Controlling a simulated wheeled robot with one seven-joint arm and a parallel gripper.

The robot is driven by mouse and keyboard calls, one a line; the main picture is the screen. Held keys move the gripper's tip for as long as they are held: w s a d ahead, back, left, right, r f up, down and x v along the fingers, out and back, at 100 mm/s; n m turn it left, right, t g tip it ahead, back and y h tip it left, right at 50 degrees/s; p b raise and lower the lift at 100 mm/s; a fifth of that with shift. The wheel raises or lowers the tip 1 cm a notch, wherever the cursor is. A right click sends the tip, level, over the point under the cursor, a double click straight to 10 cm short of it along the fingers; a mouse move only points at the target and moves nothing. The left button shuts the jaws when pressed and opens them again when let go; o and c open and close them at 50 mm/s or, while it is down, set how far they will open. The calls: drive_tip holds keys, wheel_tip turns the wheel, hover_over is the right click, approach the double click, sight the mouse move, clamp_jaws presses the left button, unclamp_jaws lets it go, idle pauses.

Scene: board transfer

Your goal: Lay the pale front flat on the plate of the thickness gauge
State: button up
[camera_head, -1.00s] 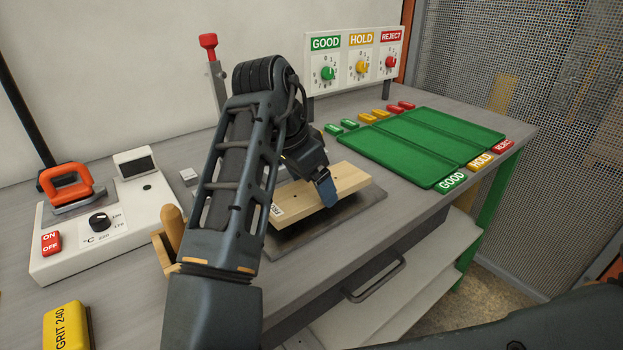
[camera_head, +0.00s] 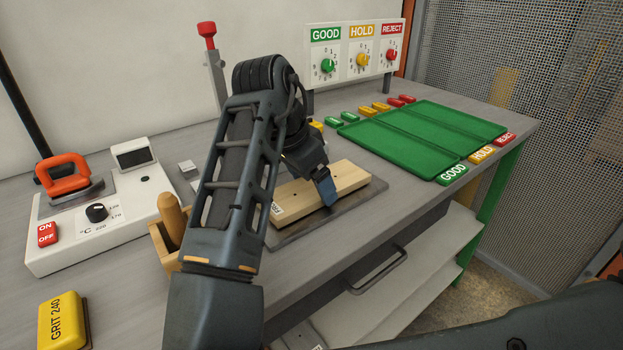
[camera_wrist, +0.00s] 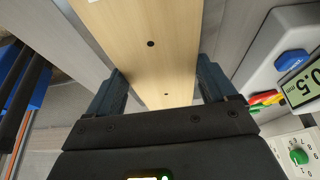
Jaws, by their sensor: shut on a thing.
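The pale front (camera_head: 348,177) is a light wooden board with small dark holes and a white label at its left end. It lies over the dark grey plate (camera_head: 376,189) of the thickness gauge, looking about level and very close to the plate; I cannot tell whether it touches all along. My gripper (camera_head: 328,192) is shut on the board across its width. In the wrist view the pale front (camera_wrist: 150,45) runs between the two fingers of my gripper (camera_wrist: 163,88).
A green three-lane tray (camera_head: 425,140) lies to the right, with coloured tabs behind it. A dial panel (camera_head: 357,62) stands at the back. At left are a white heating unit (camera_head: 100,235) with an orange-handled iron (camera_head: 66,175) and a yellow grit block (camera_head: 62,322).

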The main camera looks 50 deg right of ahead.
drive_tip(key=shift+f, duration=0.15)
drive_tip(key=o, duration=1)
drive_tip(key=v, duration=0.7)
drive_tip(key=shift+a+r, duration=0.1)
drive_tip(key=shift+r, duration=0.25)
